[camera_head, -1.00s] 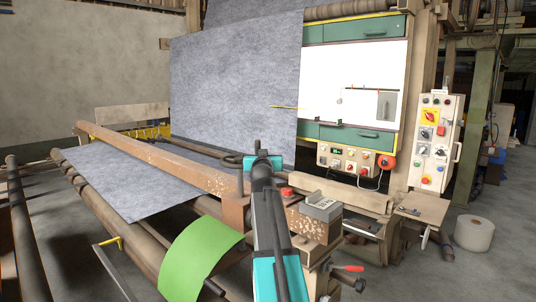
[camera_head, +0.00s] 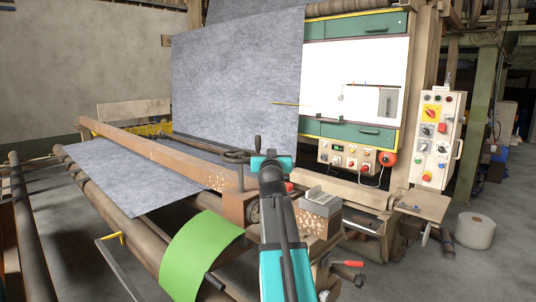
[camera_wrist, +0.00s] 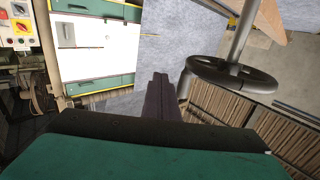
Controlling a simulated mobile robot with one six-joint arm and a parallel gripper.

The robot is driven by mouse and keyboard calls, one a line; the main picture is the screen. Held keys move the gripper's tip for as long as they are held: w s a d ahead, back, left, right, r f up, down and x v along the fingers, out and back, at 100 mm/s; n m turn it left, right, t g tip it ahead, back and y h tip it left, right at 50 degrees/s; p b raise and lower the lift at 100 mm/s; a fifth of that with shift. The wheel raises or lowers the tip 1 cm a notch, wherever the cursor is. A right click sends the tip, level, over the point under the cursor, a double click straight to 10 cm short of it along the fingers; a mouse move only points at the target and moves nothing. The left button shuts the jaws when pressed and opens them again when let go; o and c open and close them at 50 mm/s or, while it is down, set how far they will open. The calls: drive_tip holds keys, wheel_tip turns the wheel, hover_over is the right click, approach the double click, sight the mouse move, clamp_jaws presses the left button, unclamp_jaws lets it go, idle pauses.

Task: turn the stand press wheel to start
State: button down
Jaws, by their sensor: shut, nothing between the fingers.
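The stand press wheel (camera_wrist: 232,76), a black round handwheel on a grey shaft, is at the upper right of the wrist view. In the head view a dark wheel (camera_head: 236,156) shows small and nearly edge-on, left of my wrist and partly hidden. My gripper (camera_wrist: 162,82) is shut and empty, its dark fingers pressed together left of the wheel in the wrist view. In the head view its fingertips (camera_head: 257,141) are just right of the wheel. A gap shows between fingers and rim in the wrist view; depth is hard to tell.
A rusty beam (camera_head: 160,152) and rollers run left beside grey felt (camera_head: 130,178). A green sheet (camera_head: 200,252) hangs in front. A grey box (camera_head: 319,203) and red-handled lever (camera_head: 346,264) are right of my arm. A control panel (camera_head: 436,140) stands farther right.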

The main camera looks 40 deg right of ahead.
drive_tip(key=s+a+b, duration=0.1)
drive_tip(key=s+a, duration=0.1)
drive_tip(key=s, duration=0.5)
drive_tip(key=shift+s+a+r, duration=0.1)
idle(0.4)
